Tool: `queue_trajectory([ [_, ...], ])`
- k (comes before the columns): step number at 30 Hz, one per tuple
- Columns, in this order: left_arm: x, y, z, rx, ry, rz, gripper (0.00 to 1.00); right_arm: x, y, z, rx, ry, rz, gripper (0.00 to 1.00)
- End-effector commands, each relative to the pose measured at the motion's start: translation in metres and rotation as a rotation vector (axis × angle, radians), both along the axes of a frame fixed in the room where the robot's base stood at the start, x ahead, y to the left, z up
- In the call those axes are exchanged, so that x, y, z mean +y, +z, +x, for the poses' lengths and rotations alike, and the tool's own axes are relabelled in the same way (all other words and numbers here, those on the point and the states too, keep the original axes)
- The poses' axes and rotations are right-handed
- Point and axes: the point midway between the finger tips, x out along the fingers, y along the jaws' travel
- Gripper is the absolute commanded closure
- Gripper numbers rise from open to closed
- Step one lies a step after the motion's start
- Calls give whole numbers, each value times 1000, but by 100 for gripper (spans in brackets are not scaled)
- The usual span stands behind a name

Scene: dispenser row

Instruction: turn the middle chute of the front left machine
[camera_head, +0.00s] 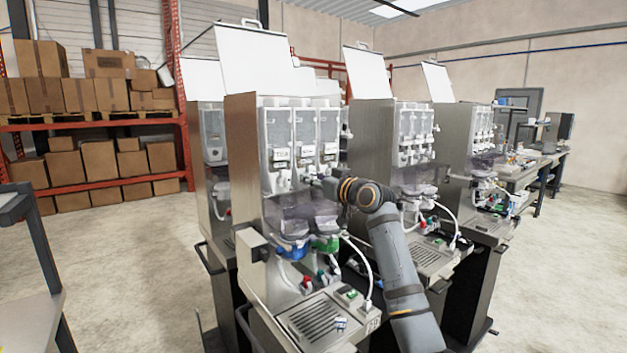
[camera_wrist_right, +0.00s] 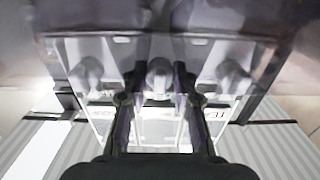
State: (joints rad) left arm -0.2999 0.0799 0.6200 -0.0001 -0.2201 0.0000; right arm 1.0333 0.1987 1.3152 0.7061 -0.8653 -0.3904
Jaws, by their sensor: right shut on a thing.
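The front left machine (camera_head: 238,165) is a tall metal dispenser with three clear hoppers side by side and its white lid raised. The left hopper (camera_head: 278,130) carries a label that seems to read TEA. My right gripper (camera_head: 322,186) is at the chutes below the hoppers, its fingertips mostly hidden in the head view. In the right wrist view, two dark fingers stand either side of the grey middle chute (camera_wrist_right: 158,70), and the gripper is shut on it. Pale side chutes flank it, left (camera_wrist_right: 92,65) and right (camera_wrist_right: 228,68). My left gripper is not in view.
More dispensers stand behind and to the right, the nearest right one (camera_head: 368,140) close beside my right arm. Hoses and a drip tray (camera_head: 318,318) sit below the chutes. Boxes on an orange rack (camera_head: 95,122) are at the back left. The floor at left is open.

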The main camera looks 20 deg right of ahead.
Motion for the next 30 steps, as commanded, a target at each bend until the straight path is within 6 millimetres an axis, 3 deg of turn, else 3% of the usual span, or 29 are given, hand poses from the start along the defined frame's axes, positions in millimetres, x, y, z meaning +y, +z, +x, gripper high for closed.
queue_trajectory([
  [4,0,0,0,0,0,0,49,0,1,0,-1,0,0,100],
  [5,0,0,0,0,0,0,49,0,1,0,-1,0,1,71],
  [6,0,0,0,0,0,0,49,0,1,0,-1,0,1,66],
  [17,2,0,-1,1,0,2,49,-2,0,-4,-1,-1,1,66],
  [20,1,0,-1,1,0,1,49,-8,-1,-18,-2,-3,-2,66],
  [30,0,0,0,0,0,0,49,-35,-1,-92,0,-4,-5,66],
])
